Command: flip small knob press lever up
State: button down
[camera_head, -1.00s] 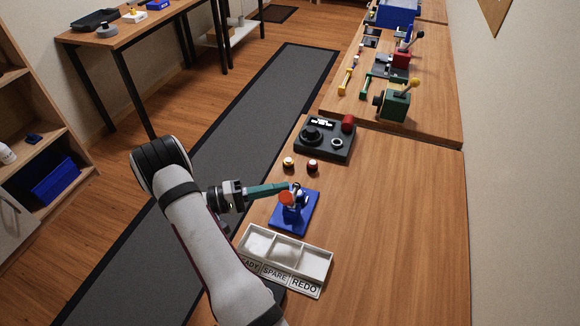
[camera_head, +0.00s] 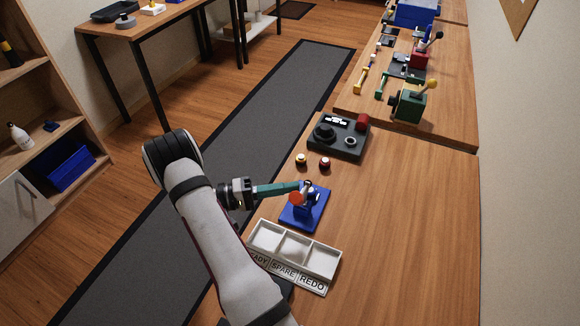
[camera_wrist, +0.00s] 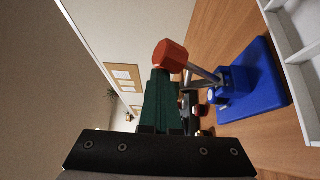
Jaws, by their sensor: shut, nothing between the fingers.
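The small lever press has a blue base plate (camera_head: 314,217) on the near table, with a blue bracket, a thin grey lever and a red-orange knob (camera_head: 296,199). In the wrist view the grey lever (camera_wrist: 203,73) runs from the blue bracket (camera_wrist: 232,84) to the faceted knob (camera_wrist: 170,55). The lever is tilted, with its knob end out to the left of the bracket in the head view. My gripper (camera_head: 300,186) is shut and empty, its teal fingers right beside the knob. In the wrist view the fingertips (camera_wrist: 160,76) overlap the knob's lower edge; I cannot tell whether they touch.
A white sorting tray (camera_head: 327,246) with labelled compartments stands just in front of the press. Two small round buttons (camera_head: 324,164) and a black control box (camera_head: 345,152) stand behind it. The table to the right is clear.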

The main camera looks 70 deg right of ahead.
jog(key=w+a+f, duration=0.1)
jog(key=w, duration=0.8)
jog(key=shift+a, duration=0.3)
jog(key=shift+w, duration=0.1)
jog(key=s+a+r+n+t+y, duration=0.3)
jog(key=a+r+t+y, duration=0.3)
jog(key=a+r, duration=0.8)
jog(key=s+a+f+n+t+y, duration=0.1)
jog(key=s+a+t+y, duration=0.2)
jog(key=a, duration=0.8)
jog(key=s+a+f+n+t+y, duration=0.1)
jog(key=s+a+t+y, duration=0.2)
jog(key=a, duration=0.8)
jog(key=s+t, duration=0.2)
jog(key=s, duration=0.1)
jog(key=shift+s+n+t, duration=0.2)
jog(key=shift+n+t, duration=0.2)
